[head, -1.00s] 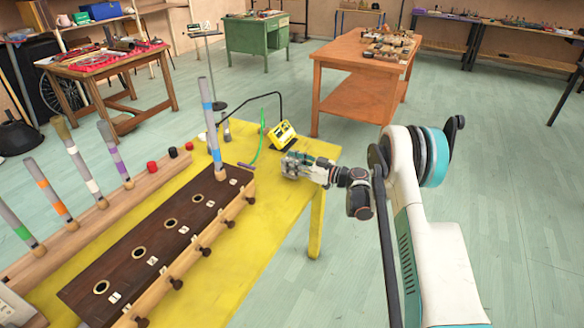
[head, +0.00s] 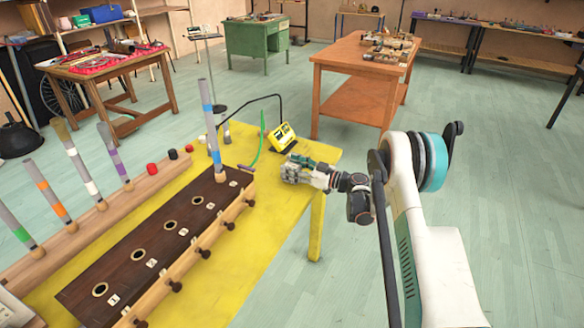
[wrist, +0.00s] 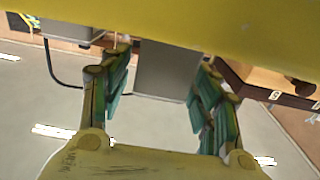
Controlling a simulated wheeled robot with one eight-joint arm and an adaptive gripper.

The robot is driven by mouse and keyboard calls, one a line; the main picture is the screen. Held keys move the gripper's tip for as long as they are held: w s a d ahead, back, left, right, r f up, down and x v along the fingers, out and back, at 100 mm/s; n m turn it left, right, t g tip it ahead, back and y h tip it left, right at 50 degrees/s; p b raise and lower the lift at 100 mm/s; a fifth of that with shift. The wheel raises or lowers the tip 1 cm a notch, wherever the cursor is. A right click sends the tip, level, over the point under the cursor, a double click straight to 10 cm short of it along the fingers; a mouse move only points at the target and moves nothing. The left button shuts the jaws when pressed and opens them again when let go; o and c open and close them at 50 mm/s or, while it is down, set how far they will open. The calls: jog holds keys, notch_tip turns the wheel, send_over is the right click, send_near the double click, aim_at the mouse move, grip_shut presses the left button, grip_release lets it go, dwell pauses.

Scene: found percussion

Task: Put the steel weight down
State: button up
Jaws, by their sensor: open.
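The steel weight looks to be the plain grey block (wrist: 168,72) between my fingers in the wrist view. It meets the yellow surface along the picture's top edge. My gripper (wrist: 163,88) is open, with one teal-padded finger on each side of the block. The block looks clear of the pads, though any light touch is hard to tell. In the head view my gripper (head: 288,170) is low over the right part of the yellow table (head: 262,215). I cannot make out the weight there; the gripper seems to hide it.
A dark wooden box with round holes (head: 150,252) and an upright grey tube (head: 212,135) stand left of my gripper. A yellow device (head: 283,138) and a green hose (head: 259,147) lie behind it. The table's right edge is close by.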

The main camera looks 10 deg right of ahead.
jog(key=p+v, duration=0.4)
jog(key=v, duration=0.8)
jog(key=s+a+r+m+g+h, duration=0.1)
jog(key=a+r+m+g+h, duration=0.2)
jog(key=r, duration=0.9)
jog(key=s+a+r+m+h, duration=0.3)
jog(key=s+a+r+h, duration=0.15)
jog(key=s+r, duration=0.55)
jog(key=s+d+r+m+h, duration=0.1)
jog(key=s+d+m+h, duration=0.1)
jog(key=s, duration=1.3)
jog(key=s+d+r+m+h, duration=0.1)
jog(key=s+h, duration=0.4)
jog(key=s, duration=1.1)
jog(key=shift+d+m, duration=0.6)
jog(key=shift+m, duration=0.3)
jog(key=shift+s, duration=0.1)
